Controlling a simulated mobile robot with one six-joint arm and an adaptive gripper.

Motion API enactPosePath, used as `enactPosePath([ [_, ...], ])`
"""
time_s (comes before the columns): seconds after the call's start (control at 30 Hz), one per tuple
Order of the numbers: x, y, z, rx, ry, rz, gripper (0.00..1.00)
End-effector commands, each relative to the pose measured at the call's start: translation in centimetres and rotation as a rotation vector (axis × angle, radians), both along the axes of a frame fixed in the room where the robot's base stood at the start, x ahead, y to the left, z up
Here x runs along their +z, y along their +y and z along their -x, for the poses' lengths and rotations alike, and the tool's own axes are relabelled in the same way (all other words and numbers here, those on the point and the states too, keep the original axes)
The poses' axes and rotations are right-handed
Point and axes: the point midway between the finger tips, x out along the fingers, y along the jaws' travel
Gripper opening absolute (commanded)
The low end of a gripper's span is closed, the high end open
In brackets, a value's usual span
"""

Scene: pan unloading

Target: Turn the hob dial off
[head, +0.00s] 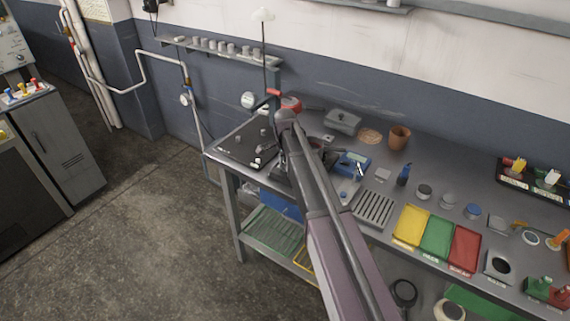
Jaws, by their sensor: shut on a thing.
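A dark flat panel (238,145), which looks like the hob, lies at the left end of the bench. Small light knobs (257,162) show on it, too small to read their setting. My arm reaches in from the bottom of the picture and bends down at the panel's right side. My gripper (283,168) is a dark shape there, low beside the panel and largely hidden by my own arm. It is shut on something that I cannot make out. Whether it touches the hob dial is hidden.
A grey lidded box (343,122) and a brown pot (399,138) stand behind. A blue device (352,163) is right of my gripper. Yellow (411,226), green (437,238) and red (464,249) trays line the bench front. A shelf hangs on the wall; the floor at left is clear.

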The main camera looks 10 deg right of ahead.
Motion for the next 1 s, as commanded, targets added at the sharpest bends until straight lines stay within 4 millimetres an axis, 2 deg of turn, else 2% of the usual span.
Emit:
enactPosePath([
  [0.6, -0.03, -0.01, 0.08, 0.406, 0.002, 0.001, 0.01],
  [1.0, -0.03, -0.02, 0.10, 0.458, 0.002, 0.000, 0.01],
])
